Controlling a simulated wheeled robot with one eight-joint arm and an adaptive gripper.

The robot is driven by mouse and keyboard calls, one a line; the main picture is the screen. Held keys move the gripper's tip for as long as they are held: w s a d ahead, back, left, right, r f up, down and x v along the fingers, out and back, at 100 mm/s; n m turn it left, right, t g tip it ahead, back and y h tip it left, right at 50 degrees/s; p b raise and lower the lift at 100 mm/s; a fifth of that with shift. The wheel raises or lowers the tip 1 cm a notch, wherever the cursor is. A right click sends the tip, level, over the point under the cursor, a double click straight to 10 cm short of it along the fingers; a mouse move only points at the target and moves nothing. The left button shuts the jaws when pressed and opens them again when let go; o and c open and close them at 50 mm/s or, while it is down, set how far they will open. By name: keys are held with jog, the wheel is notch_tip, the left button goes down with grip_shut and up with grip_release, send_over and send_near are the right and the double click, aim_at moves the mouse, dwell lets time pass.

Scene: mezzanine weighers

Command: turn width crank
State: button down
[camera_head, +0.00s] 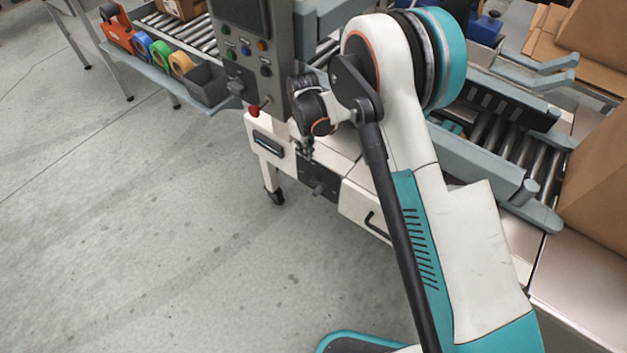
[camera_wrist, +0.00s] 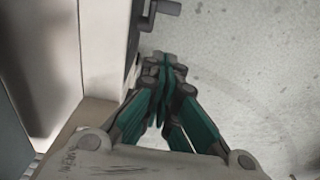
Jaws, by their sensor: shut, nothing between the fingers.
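The width crank (camera_head: 319,188) is a small dark handle on a dark plate on the front side of the white machine body. It also shows in the wrist view (camera_wrist: 168,7), where a dark grip sticks out from the machine's side at the top edge and is partly cut off by the frame. My gripper (camera_head: 306,158) is above the crank in the head view, close to the machine's front. In the wrist view my gripper (camera_wrist: 165,65) has its teal-sided fingers together and empty, with a visible gap between the fingertips and the crank handle.
A control panel (camera_head: 240,65) with coloured buttons and a red knob (camera_head: 253,111) stands left of my gripper. A drawer handle (camera_head: 375,227) sits right of the crank. Cardboard boxes (camera_head: 600,180) and rollers are at the right. The grey floor (camera_head: 150,220) in front is clear.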

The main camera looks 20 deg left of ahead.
jog(key=f, duration=0.2)
jog(key=b, duration=0.5)
send_near(311, 180)
jog(key=s+f, duration=0.3)
jog(key=shift+s+d+f+b, duration=0.35)
jog(key=shift+s+d+f, duration=0.05)
jog(key=shift+d, duration=0.05)
